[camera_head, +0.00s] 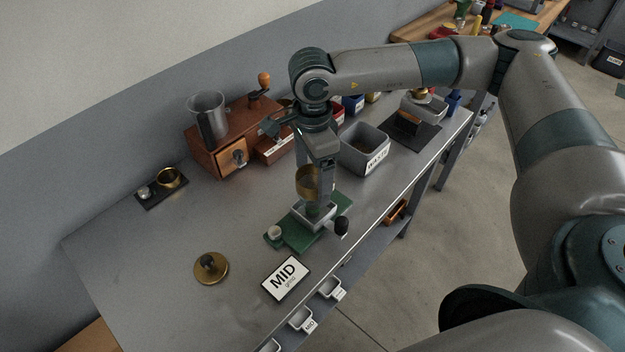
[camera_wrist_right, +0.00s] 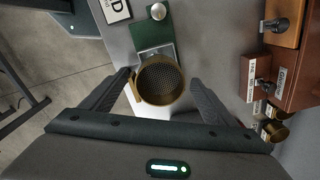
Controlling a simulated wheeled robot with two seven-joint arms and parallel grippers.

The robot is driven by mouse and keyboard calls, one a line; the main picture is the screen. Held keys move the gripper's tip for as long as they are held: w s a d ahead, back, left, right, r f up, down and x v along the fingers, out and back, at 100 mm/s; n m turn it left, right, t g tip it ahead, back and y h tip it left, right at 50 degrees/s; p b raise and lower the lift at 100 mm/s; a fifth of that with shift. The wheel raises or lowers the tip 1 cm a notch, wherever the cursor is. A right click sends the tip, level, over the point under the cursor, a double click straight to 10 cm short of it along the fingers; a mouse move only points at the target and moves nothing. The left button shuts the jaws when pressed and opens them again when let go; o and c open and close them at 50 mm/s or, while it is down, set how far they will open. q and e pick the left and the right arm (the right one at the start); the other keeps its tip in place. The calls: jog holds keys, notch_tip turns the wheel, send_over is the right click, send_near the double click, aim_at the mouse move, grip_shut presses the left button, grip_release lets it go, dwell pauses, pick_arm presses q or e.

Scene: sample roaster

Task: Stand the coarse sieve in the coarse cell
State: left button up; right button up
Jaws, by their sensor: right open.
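A brass sieve (camera_head: 308,182) with a mesh floor is above the grey tray of a green-based device (camera_head: 275,243). It also shows in the right wrist view (camera_wrist_right: 161,79), where its round opening faces the camera. My right gripper (camera_head: 316,180) points down around the sieve. In the wrist view the two fingers (camera_wrist_right: 162,92) stand on either side of it, apart, with gaps showing. Fingers hide part of the sieve in the head view, and what bears it is unclear. I cannot make out which cell is labelled coarse. My left gripper is not in view.
A MID card (camera_head: 286,278) and a brass lid-like disc (camera_head: 211,268) lie near the device. A wooden grinder (camera_head: 224,150) and a grey waste bin (camera_head: 363,150) stand behind. Small labelled trays (camera_head: 331,288) line the front edge.

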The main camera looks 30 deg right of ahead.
jog(key=shift+f, duration=0.25)
jog(key=c, duration=1.3)
jog(key=shift+r, duration=0.15)
